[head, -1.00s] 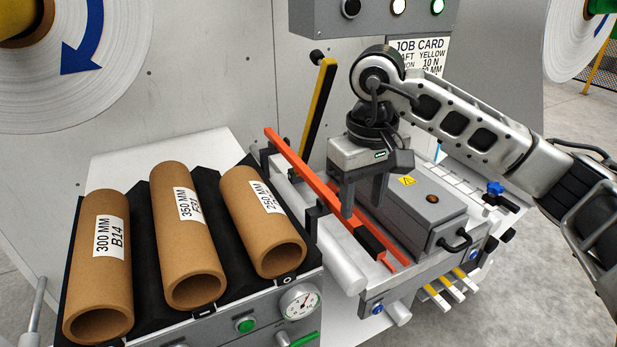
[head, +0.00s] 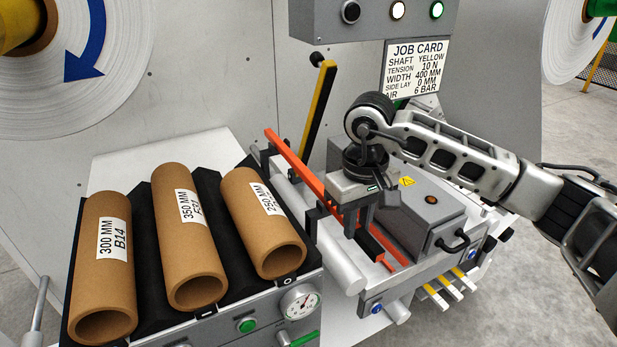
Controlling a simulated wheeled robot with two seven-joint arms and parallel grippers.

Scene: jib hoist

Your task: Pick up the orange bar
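The orange bar (head: 305,168) is long and thin. It lies slantwise in the machine, from the back left near the yellow-and-black lever to the front right beside the grey box. A black block (head: 369,243) sits at its front part. My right gripper (head: 358,228) points down, with its fingers low at the bar just behind this block. The fingers hide part of the bar, and I cannot tell whether they touch or close on it. My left gripper is not in view.
Three brown cardboard cores (head: 190,240) lie in a black rack at the left. A grey box (head: 428,222) with a black handle stands close right of the bar. A yellow-and-black lever (head: 318,105) rises behind it. A job card (head: 416,68) hangs above.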

